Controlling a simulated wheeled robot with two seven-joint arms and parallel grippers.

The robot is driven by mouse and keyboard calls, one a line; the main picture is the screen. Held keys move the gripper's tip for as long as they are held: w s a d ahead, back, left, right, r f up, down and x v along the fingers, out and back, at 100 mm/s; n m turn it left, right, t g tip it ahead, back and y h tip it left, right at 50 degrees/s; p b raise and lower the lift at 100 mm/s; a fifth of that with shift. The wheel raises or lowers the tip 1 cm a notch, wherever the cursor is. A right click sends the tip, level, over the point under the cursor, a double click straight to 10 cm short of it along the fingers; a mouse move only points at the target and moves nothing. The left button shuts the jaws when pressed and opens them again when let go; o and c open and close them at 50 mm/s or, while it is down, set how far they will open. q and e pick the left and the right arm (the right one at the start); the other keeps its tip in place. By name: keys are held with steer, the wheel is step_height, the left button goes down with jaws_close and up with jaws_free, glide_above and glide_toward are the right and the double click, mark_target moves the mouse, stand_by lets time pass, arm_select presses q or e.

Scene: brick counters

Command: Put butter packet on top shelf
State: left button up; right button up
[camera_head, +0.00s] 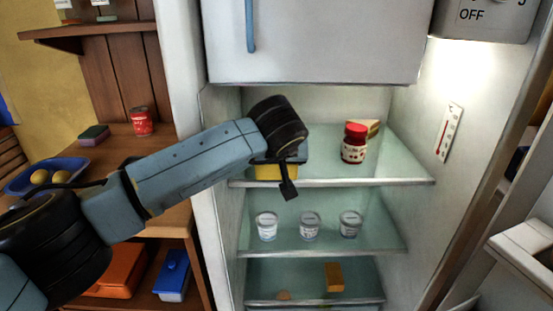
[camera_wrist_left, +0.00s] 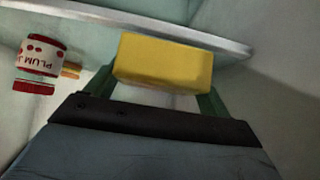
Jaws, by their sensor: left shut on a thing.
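The yellow butter packet (camera_wrist_left: 163,64) is held between the two fingers of my left gripper (camera_wrist_left: 158,88) in the left wrist view. In the head view the packet (camera_head: 268,172) shows partly behind my left gripper (camera_head: 288,180), at the front edge of the top glass shelf (camera_head: 330,183). My left arm reaches in from the left, and its wrist hides part of the packet. I cannot tell whether the packet touches the shelf. My right gripper is not in view.
A red-lidded jar (camera_head: 354,146) stands on the top shelf, with a wedge-shaped item (camera_head: 372,127) behind it. Several white cups (camera_head: 310,226) stand on the middle shelf. The fridge wall (camera_head: 222,215) is close on the left.

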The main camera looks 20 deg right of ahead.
arm_select(q)
steer(key=shift+w+d, duration=0.25)
steer(key=shift+w, duration=0.6)
steer(key=shift+w+d, duration=0.25)
steer(key=shift+w, duration=0.55)
steer(key=shift+f+b, duration=0.5)
steer(key=shift+f, duration=0.25)
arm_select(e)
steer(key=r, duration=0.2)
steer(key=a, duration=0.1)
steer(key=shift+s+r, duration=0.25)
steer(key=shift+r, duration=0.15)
arm_select(q)
steer(key=shift+f, duration=0.1)
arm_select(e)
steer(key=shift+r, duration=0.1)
arm_select(q)
steer(key=o, duration=1.1)
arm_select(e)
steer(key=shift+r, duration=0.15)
